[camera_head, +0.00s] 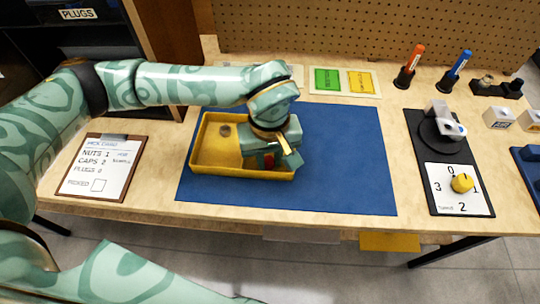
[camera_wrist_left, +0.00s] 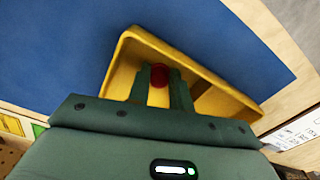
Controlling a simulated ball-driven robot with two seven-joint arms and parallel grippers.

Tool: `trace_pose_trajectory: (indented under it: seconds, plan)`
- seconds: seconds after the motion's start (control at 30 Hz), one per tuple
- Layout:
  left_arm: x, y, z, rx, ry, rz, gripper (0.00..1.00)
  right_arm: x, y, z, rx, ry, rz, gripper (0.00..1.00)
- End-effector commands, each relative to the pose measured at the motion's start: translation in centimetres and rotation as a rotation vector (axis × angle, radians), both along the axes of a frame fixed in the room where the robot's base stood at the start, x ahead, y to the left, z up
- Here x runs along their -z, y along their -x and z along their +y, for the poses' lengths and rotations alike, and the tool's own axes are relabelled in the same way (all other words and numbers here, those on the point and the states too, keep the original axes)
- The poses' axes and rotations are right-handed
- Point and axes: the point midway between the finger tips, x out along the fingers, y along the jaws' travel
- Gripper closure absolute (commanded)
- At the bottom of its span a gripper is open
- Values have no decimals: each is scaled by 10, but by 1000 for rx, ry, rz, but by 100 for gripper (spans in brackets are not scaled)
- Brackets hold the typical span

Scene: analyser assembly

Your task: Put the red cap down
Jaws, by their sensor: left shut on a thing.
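The red cap (camera_wrist_left: 160,76) is held between the two fingers of my left gripper (camera_wrist_left: 162,86), over the yellow tray (camera_wrist_left: 216,75). In the head view the left gripper (camera_head: 281,160) is at the right part of the yellow tray (camera_head: 205,130), and a small bit of the red cap (camera_head: 269,160) shows beside the fingers. I cannot tell whether the cap touches the tray floor. A small brownish round piece (camera_head: 225,131) lies in the tray's left part. My right gripper is not in view.
The tray stands on a blue mat (camera_head: 345,150), clear to the right. A clipboard (camera_head: 101,168) lies at left. A black panel with a yellow dial (camera_head: 462,183) is at right. Orange (camera_head: 417,53) and blue (camera_head: 460,62) markers stand behind, near green and yellow cards (camera_head: 327,79).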

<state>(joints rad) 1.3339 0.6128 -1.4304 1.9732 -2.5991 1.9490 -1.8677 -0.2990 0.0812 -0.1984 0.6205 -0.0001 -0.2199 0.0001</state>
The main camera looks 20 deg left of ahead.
Motion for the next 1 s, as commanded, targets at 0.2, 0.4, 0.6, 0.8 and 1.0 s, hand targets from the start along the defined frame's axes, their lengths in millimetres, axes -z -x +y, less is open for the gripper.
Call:
trace_pose_trajectory:
  seconds: [0.2,0.4,0.6,0.8,1.0]
  plan:
    - [1,0,0,0,0,0,73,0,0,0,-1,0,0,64]
    - [1,0,0,-1,0,0,57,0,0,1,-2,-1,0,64]
    - [-3,0,0,-1,0,-1,57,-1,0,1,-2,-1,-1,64]
    - [-43,-1,0,-1,0,-11,57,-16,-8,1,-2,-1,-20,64]
    - [-91,-1,0,-2,0,-9,57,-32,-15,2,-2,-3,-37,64]
